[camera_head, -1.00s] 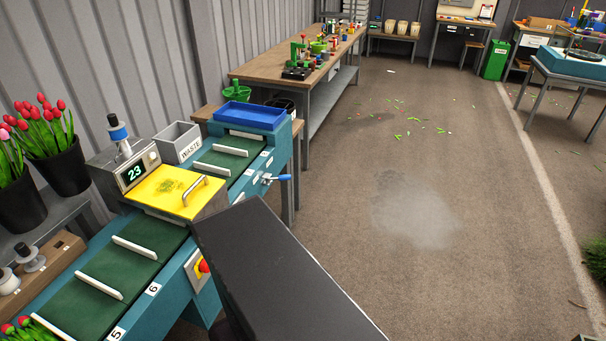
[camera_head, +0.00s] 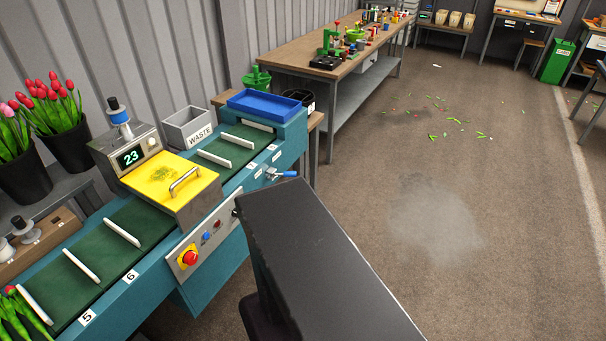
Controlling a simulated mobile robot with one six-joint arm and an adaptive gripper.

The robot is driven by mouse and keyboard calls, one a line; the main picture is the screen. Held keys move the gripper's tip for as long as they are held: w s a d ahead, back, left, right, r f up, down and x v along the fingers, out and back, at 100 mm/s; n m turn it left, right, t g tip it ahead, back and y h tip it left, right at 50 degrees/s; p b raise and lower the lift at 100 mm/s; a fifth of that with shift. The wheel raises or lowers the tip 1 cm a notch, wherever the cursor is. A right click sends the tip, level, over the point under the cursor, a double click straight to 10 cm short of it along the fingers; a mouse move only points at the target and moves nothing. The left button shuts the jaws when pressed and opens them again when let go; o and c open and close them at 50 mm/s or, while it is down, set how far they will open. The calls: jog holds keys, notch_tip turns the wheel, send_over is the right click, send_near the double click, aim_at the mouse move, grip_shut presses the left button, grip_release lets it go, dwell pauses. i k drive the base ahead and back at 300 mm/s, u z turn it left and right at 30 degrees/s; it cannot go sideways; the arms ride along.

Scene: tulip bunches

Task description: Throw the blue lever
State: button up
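The blue lever (camera_head: 286,174) sticks out from the side of the teal conveyor machine (camera_head: 290,133), near its far end, below the blue tray. It has a blue grip on a metallic stem and lies roughly level. A large dark grey link of my arm fills the lower middle of the picture, its upper end just below the lever in the picture. My gripper is not in view, so I cannot see whether it is open or shut.
A control panel (camera_head: 205,240) with a red stop button (camera_head: 189,257) is on the machine's side. A yellow cover (camera_head: 168,178) spans the belt. A workbench (camera_head: 305,50) stands beyond. The floor (camera_head: 430,190) to the right is mostly clear, with scattered clippings.

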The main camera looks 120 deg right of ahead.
aim_at(286, 173)
jog(key=u, duration=0.25)
jog(key=k, duration=0.15)
jog(key=z, duration=3.7)
jog(key=k, duration=0.2)
jog(key=z, duration=1.4)
